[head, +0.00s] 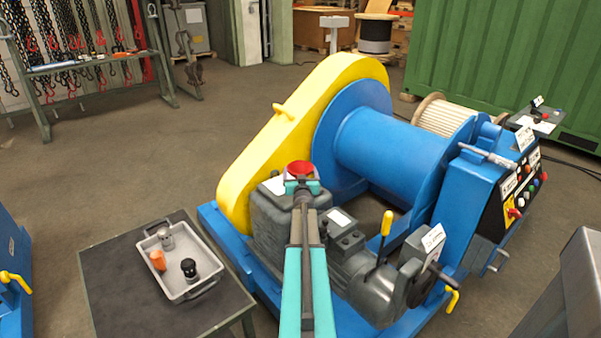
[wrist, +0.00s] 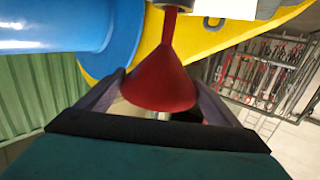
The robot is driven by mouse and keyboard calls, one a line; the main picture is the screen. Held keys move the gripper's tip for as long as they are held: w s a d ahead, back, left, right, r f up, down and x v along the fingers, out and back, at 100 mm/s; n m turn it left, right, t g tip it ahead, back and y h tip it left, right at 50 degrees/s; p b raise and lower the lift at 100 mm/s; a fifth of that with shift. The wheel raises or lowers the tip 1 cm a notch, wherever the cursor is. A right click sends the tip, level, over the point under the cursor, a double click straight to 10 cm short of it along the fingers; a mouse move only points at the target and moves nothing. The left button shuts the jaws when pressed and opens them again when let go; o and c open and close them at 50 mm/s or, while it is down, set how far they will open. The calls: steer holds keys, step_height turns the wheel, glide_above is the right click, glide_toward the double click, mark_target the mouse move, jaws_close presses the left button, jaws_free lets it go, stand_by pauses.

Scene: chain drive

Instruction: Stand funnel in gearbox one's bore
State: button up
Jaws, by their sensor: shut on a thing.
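A red funnel (head: 300,168) is held by my gripper (head: 302,187) above the grey gearbox (head: 272,225) beside the yellow chain guard. In the wrist view the red funnel (wrist: 160,82) sits between the two fingers of my gripper (wrist: 160,95), which are shut on its cone. Its narrow spout points to the top of that upturned picture. The spout meets a small grey ring (wrist: 178,4) at the picture's edge; I cannot tell whether it is inside the bore. In the head view my arm and gripper hide the spout and the bore.
The yellow chain guard (head: 290,120) and blue drum (head: 390,150) stand close behind. A lever with a yellow grip (head: 386,224) rises right of my arm. A grey tray (head: 183,262) with several small items lies on a dark table (head: 110,290) at left.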

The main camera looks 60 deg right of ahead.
steer(key=shift+f+b, duration=0.55)
steer(key=shift+f, duration=0.3)
steer(key=shift+f+b, duration=0.3)
stand_by(0.4)
steer(key=o, duration=0.9)
steer(key=shift+a, duration=0.2)
steer(key=shift+b+v, duration=0.5)
steer(key=shift+v, duration=3.35)
steer(key=shift+s, duration=0.1)
steer(key=shift+r, duration=0.15)
